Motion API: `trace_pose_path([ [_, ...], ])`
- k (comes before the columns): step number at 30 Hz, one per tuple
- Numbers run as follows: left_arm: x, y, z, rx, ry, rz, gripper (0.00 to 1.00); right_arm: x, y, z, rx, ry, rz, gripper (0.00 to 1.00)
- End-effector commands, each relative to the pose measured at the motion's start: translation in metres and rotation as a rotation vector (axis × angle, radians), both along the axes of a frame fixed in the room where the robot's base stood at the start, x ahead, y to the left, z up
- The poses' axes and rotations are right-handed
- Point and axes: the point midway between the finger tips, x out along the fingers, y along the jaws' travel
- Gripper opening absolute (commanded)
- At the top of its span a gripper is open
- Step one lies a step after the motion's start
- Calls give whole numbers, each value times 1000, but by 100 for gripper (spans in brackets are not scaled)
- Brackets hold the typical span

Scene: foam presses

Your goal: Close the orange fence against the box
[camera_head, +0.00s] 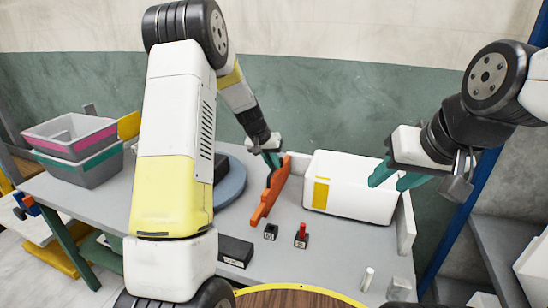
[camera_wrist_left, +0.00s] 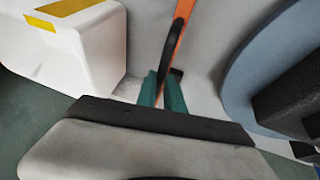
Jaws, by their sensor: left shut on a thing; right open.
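The orange fence (camera_head: 270,191) stands upright on the grey table, left of the white box (camera_head: 345,187). A strip of bare table shows between fence and box, so they are apart. My left gripper (camera_head: 271,157) is shut at the fence's far end. In the left wrist view its teal fingers (camera_wrist_left: 162,88) close on a dark handle by the orange fence (camera_wrist_left: 182,14); the exact contact is partly hidden. The white box with a yellow patch also shows there (camera_wrist_left: 95,48). My right gripper (camera_head: 394,177) is open and empty by the box's upper right end.
A blue round disc (camera_head: 236,183) with a dark block lies left of the fence. A red button (camera_head: 302,236), a small dark switch (camera_head: 271,232) and a black labelled block (camera_head: 236,251) stand in front. A pale upright plate (camera_head: 406,224) stands right of the box. Stacked bins (camera_head: 78,165) are far left.

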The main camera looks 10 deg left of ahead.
Motion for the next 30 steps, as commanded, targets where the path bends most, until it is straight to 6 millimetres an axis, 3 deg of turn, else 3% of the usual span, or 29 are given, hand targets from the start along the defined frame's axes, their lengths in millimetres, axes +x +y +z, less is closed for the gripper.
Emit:
trace_pose_path([
  [1,-4,-19,1,-3,2,-10,0,0,0,0,0,0,0,41],
  [3,-8,-38,1,-2,1,-12,0,0,0,0,0,0,0,41],
  [10,-16,-83,1,-3,1,-8,0,0,0,0,0,0,0,41],
  [21,-18,-90,0,-3,1,-4,0,0,0,0,0,0,0,41],
  [22,-18,-90,0,-3,1,-4,14,0,0,0,0,0,0,41],
  [25,-18,-89,0,-3,1,-4,34,0,0,0,0,0,0,41],
  [30,-18,-89,0,-3,1,-4,34,0,0,0,0,0,0,41],
])
